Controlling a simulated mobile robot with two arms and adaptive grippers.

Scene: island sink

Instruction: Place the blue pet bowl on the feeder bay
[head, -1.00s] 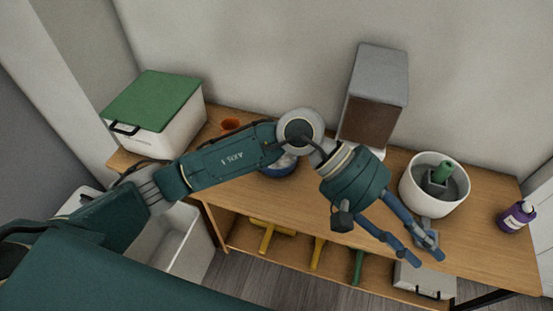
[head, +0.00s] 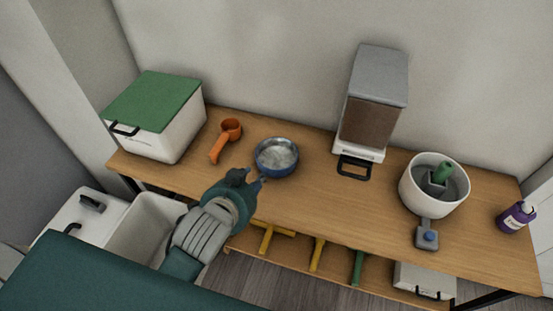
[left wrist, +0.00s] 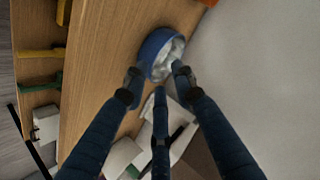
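The blue pet bowl (head: 263,166) stands upright on the wooden bench, with a pale grey inside. The feeder (head: 372,118), a grey-topped bin with a brown front, stands right of it at the wall. A black-framed bay (head: 354,168) juts from its white base, with nothing on it. My left gripper (head: 250,178) is at the bowl's near left side. In the left wrist view, my left gripper (left wrist: 157,76) has its fingers spread, with fingertips close to the rim of the bowl (left wrist: 150,47). I cannot tell whether they touch it. My right gripper is not in view.
An orange scoop (head: 230,130) lies left of the bowl, beside a green-lidded white box (head: 160,135). A white tub (head: 415,190), a grey device (head: 427,236) and a purple bottle (head: 516,217) stand to the right. Bench between bowl and feeder is clear.

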